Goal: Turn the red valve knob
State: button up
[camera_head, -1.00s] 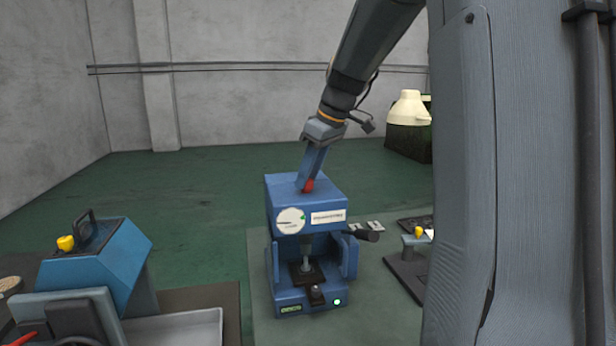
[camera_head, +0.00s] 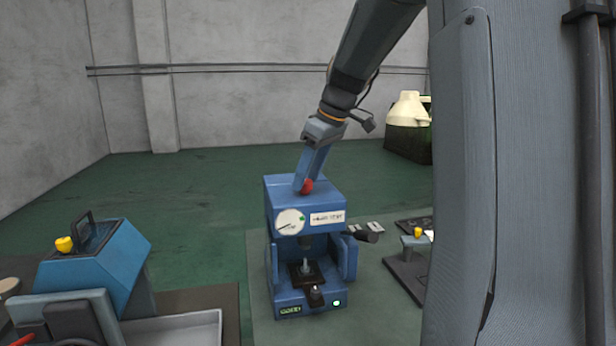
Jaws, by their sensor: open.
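The red valve knob (camera_head: 308,186) sits on top of the blue machine (camera_head: 283,191). It is small and partly hidden by my gripper. My gripper (camera_head: 303,186) reaches down from above, with its blue fingers around or against the knob; I cannot tell whether they touch it. The jaws are open.
A second blue machine (camera_head: 120,262) with a yellow knob (camera_head: 64,244) stands at the left, beside a grey tray (camera_head: 185,330). A fixture with a yellow knob (camera_head: 417,233) is at the right. A cream and green unit (camera_head: 408,112) stands behind. Green floor lies open behind the machine.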

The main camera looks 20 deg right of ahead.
jog(key=b+v, duration=0.2)
jog(key=v, duration=0.5)
jog(key=shift+r, duration=0.2)
jog(key=shift+s, duration=0.15)
